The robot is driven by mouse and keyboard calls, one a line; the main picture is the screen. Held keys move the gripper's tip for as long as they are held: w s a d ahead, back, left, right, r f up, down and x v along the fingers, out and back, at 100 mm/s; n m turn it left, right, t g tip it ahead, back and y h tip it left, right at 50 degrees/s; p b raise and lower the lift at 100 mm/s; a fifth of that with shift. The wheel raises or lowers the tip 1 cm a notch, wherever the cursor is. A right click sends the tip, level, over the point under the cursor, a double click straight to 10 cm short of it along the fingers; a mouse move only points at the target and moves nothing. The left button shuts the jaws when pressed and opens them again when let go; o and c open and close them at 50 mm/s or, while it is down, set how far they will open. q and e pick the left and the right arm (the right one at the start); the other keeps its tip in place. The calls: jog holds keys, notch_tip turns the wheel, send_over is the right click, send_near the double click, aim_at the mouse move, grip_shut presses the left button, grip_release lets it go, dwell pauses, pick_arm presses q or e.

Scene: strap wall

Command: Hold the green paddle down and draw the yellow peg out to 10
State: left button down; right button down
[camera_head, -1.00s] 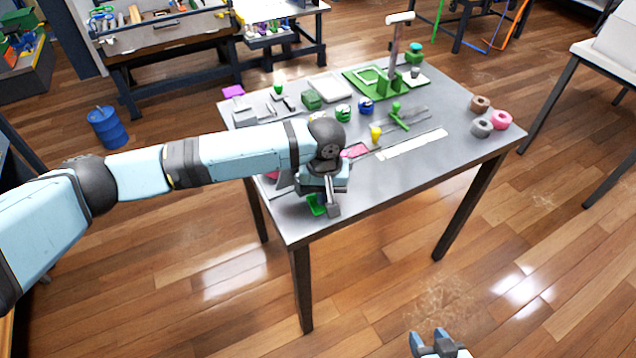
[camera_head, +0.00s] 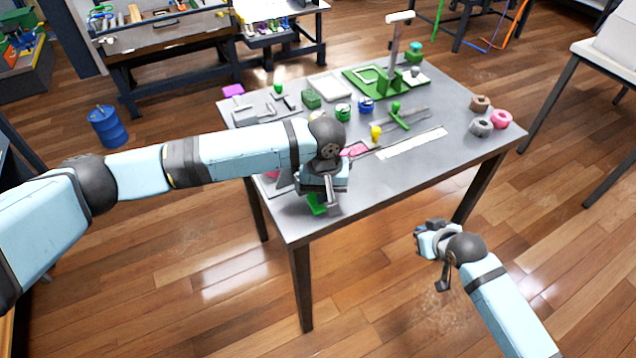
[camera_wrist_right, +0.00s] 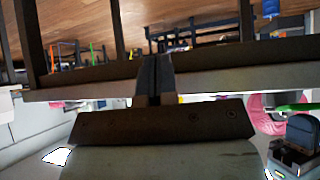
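The green paddle (camera_head: 316,206) shows at the near left corner of the table, mostly hidden under my left gripper (camera_head: 328,205). The left gripper points down over it; whether it touches is hidden, and its fingers are too small to read. The yellow peg (camera_head: 376,131) stands upright at the left end of a slot beside a white scale strip (camera_head: 412,144); the scale's marks are too small to read. My right gripper (camera_head: 428,229) is beyond the table's near right edge, apart from the peg. In the right wrist view its fingers (camera_wrist_right: 155,78) are together and empty.
A green T-shaped handle (camera_head: 398,117) stands behind the peg. Green and blue jars (camera_head: 343,112) stand further back. Several rolls (camera_head: 500,119) lie at the table's right corner. A green base with a tall post (camera_head: 394,50) is at the back. Floor before the table is clear.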

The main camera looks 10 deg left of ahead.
jog(key=w+d+r, duration=0.1)
jog(key=w+r, duration=0.3)
jog(key=w, duration=0.2)
jog(key=w+d+r+g+h, duration=0.1)
jog(key=w+d+r, duration=0.1)
jog(key=w+r, duration=0.3)
jog(key=w+d+r+n+g+h, duration=0.1)
jog(key=w+r, duration=0.3)
jog(key=w, duration=0.4)
jog(key=shift+w+d+r, duration=0.2)
jog(key=shift+w+d, duration=0.1)
jog(key=w+a+r+n+g+y, duration=0.1)
jog(key=w+a+r+n+g, duration=0.2)
jog(key=a, duration=0.7)
jog(key=w+a+r+n+g+y, duration=0.15)
jog(key=a+n, duration=0.25)
jog(key=a, duration=0.7)
jog(key=shift+s+d+f, duration=0.1)
jog(key=shift+s+f, duration=0.05)
jog(key=shift+f, duration=1.5)
jog(key=shift+s+d+f, duration=0.1)
jog(key=shift+f, duration=1.6)
jog(key=shift+s+d+f, duration=0.1)
jog(key=shift+s+f, duration=0.05)
jog(key=shift+f, duration=1.5)
jog(key=shift+s+a, duration=0.1)
